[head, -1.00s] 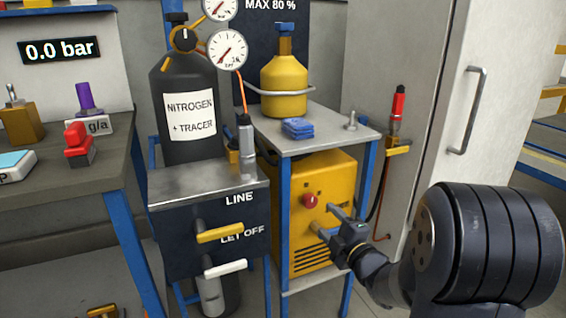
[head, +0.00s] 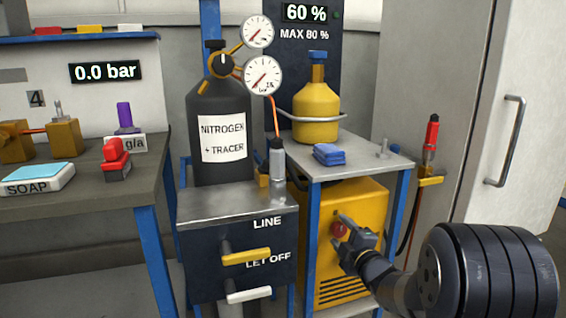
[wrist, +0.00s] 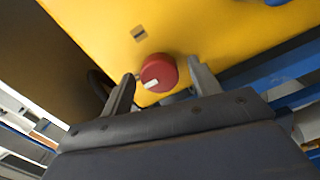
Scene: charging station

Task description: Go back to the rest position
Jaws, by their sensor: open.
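My gripper (head: 352,232) is open in front of the yellow machine (head: 370,207) under the small table. In the wrist view its two fingers (wrist: 160,80) stand apart, with a red knob (wrist: 158,73) with a white mark showing between them. I cannot tell whether a finger touches the knob. In the head view the red knob (head: 339,229) is partly covered by the gripper. The gripper holds nothing that I can see. My arm comes in from the lower right.
A grey cabinet (head: 462,120) stands at the right.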

